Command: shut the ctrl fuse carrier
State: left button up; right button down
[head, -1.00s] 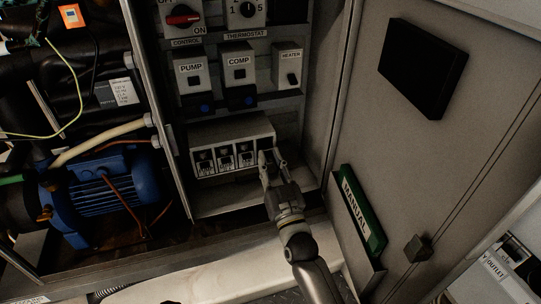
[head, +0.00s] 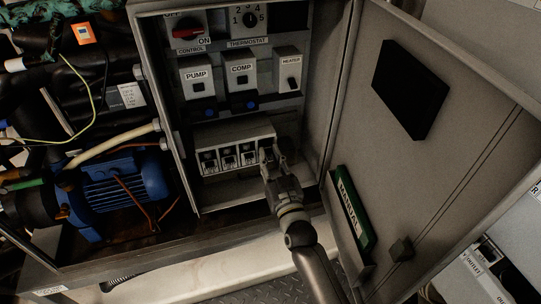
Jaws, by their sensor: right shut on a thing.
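The fuse block (head: 235,133) is a grey housing low in the open control cabinet, with a row of fuse carriers along its front. The left carriers (head: 228,157) show dark windows and small labels too small to read. My right gripper (head: 269,155) is at the right end of the row, shut on the end fuse carrier (head: 266,147). The fingers hide most of that carrier and its label, so I cannot tell how far it stands open. My left gripper is not in view.
Above are the PUMP (head: 197,78), COMP (head: 241,70) and HEATER (head: 289,67) switch boxes. The open cabinet door (head: 420,170) stands on the right, with a green manual (head: 352,208) in its pocket. A blue motor (head: 118,181) is at left.

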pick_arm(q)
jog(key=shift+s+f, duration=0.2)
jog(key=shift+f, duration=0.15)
pick_arm(e)
jog(key=c, duration=1.3)
grip_release()
jog(key=shift+s+f, duration=0.1)
jog(key=shift+s, duration=0.15)
jog(key=v, duration=1.1)
jog(key=shift+s+d, duration=0.1)
jog(key=shift+s, duration=0.15)
